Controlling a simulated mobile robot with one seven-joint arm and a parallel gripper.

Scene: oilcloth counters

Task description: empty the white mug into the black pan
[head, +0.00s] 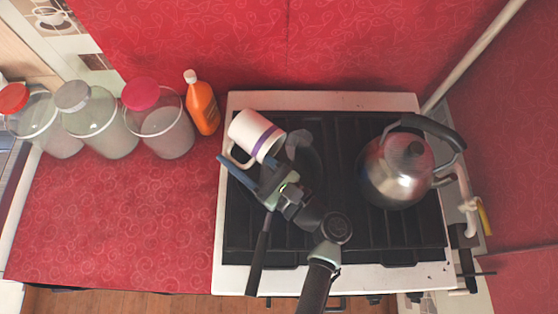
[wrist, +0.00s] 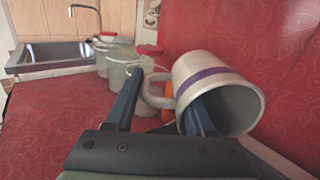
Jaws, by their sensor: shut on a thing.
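The white mug (head: 252,134) with a purple band is in my gripper (head: 250,168), above the back left of the stove. It is tipped well over on its side, its mouth toward the lower right in the head view. In the wrist view the mug (wrist: 205,72) shows its open mouth, with one finger of my gripper (wrist: 162,98) at the mouth and the other beyond the handle. I cannot make out any contents. The black pan (head: 308,178) lies on the stove under the mug and gripper, largely hidden. Its handle (head: 258,258) points to the front. A grey patch shows near the mug's mouth; I cannot tell what it is.
A steel kettle (head: 397,168) stands on the right of the stove (head: 330,99). An orange bottle (head: 203,106) and several lidded glass jars (head: 160,128) stand on the red counter to the left. The counter's front left is clear. A sink (wrist: 55,57) shows in the wrist view.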

